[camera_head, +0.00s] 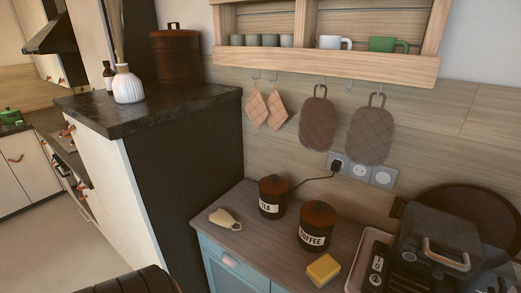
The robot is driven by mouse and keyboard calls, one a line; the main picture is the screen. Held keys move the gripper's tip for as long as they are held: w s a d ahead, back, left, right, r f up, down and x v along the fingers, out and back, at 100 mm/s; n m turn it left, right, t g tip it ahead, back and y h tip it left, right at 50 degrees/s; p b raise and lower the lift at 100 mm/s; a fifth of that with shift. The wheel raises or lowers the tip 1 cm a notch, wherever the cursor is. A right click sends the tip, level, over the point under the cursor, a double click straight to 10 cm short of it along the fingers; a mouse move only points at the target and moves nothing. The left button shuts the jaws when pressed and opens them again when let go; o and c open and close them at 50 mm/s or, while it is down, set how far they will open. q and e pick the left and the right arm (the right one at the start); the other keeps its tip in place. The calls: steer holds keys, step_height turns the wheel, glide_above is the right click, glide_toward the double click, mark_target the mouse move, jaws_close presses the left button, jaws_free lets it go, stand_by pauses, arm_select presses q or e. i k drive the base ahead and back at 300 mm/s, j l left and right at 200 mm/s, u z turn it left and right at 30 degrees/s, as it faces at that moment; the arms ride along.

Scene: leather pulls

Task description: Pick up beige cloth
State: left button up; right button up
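A small beige cloth (224,218) lies crumpled on the wooden top of the blue cabinet, near its left end. It sits left of the dark TEA canister (272,197), with a gap between them. Neither of my grippers shows in the head view.
Pot holders (318,120) hang behind. A tall dark cabinet (195,170) rises at the left. Bare counter lies in front of the cloth.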

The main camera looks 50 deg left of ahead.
mark_target(223, 217)
steer(key=u, duration=1.9)
steer(key=i+j+z, duration=0.3)
steer(key=j, duration=0.35)
steer(key=i+j+z, duration=0.15)
steer(key=j, duration=0.25)
steer(key=i+j+z, duration=0.15)
steer(key=i+j, duration=0.15)
steer(key=i+j+z, duration=0.15)
steer(key=j, duration=0.35)
steer(key=j+z, duration=0.15)
steer(key=j, duration=0.25)
steer(key=i, duration=0.05)
